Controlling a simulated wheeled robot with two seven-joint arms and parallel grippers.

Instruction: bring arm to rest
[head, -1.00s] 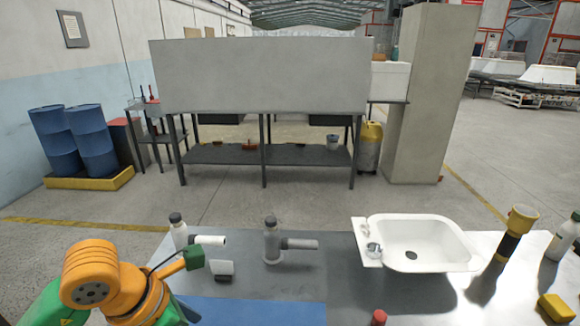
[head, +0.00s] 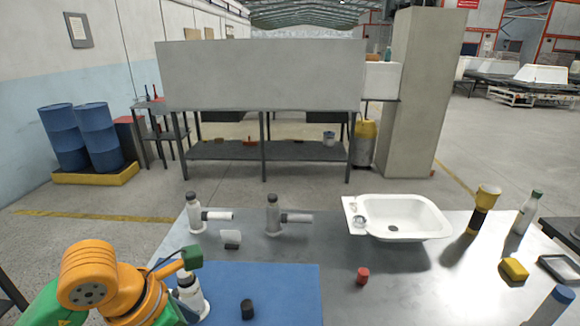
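My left arm (head: 110,285), orange and green, comes in at the bottom left of the head view. It is bent, with a small green block (head: 191,257) and a black cable at its front end. No fingers of my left gripper can be made out. The arm end is over the left edge of the workbench, by a blue mat (head: 275,287). A white fitting with a grey top (head: 193,300) stands just beyond it, partly covered by the arm; I cannot tell whether they touch. My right arm and gripper are out of view.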

